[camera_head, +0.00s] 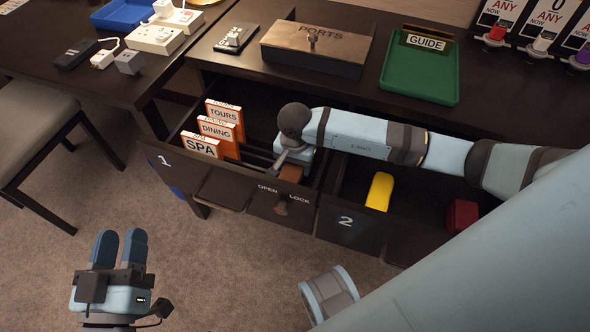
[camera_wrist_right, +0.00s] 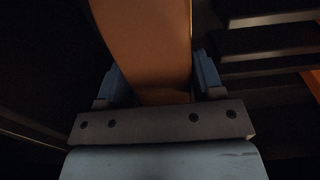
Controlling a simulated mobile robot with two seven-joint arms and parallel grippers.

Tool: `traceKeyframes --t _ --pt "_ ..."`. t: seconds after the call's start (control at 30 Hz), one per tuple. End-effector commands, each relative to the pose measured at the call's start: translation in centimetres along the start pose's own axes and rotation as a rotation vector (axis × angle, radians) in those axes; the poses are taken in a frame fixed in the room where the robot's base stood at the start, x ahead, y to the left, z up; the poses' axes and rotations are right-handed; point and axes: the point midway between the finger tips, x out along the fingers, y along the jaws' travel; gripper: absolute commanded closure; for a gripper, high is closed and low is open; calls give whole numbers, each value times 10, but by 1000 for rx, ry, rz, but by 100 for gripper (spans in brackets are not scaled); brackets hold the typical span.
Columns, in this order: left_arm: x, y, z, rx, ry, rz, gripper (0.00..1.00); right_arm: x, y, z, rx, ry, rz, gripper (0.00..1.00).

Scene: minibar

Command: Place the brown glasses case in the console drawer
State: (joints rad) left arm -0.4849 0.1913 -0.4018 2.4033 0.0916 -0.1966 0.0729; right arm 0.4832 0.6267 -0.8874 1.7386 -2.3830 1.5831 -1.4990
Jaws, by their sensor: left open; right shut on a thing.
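The brown glasses case (camera_head: 291,173) shows as a small brown patch in the head view, inside open drawer 1 (camera_head: 232,196) of the console. It also shows large in the right wrist view (camera_wrist_right: 146,45), between the two blue fingers. My right gripper (camera_head: 290,163) is shut on it, low inside the right part of drawer 1. Most of the case is hidden by the gripper and wrist in the head view. My left gripper (camera_head: 118,248) is open and empty over the carpet at lower left.
Orange-and-white TOURS, DINING and SPA cards (camera_head: 220,128) stand in the left of drawer 1, near dark dividers. Open drawer 2 (camera_head: 350,222) holds a yellow object (camera_head: 379,191) and a red box (camera_head: 461,215). A PORTS box (camera_head: 318,48) and green GUIDE tray (camera_head: 420,75) sit on top.

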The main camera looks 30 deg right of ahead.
Motion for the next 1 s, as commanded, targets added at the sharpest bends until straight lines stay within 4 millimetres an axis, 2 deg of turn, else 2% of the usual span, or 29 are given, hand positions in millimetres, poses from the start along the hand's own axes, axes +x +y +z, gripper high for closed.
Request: traceKeyframes --t 0.03,0.13,0.3,0.53,0.57,0.6,0.87,1.0 --pt "0 1 -1 -2 18 8 57 12 0 0 2 -2 1 65" --pt "1 5 -9 -7 57 21 57 24 0 1 0 -3 0 65" --pt "3 7 -15 -7 71 28 57 24 0 0 -1 0 -1 65" --pt "2 6 -9 -11 64 28 57 29 0 0 -1 0 0 65" --pt "2 6 -10 -11 63 29 57 28 0 0 -1 0 0 32" --pt "2 6 -10 -11 62 29 57 28 0 0 -1 -1 0 28" --pt "2 7 -11 -12 60 28 57 26 0 0 -1 -1 0 28" --pt "2 7 -16 -7 60 26 57 14 -1 0 -2 1 -2 28"
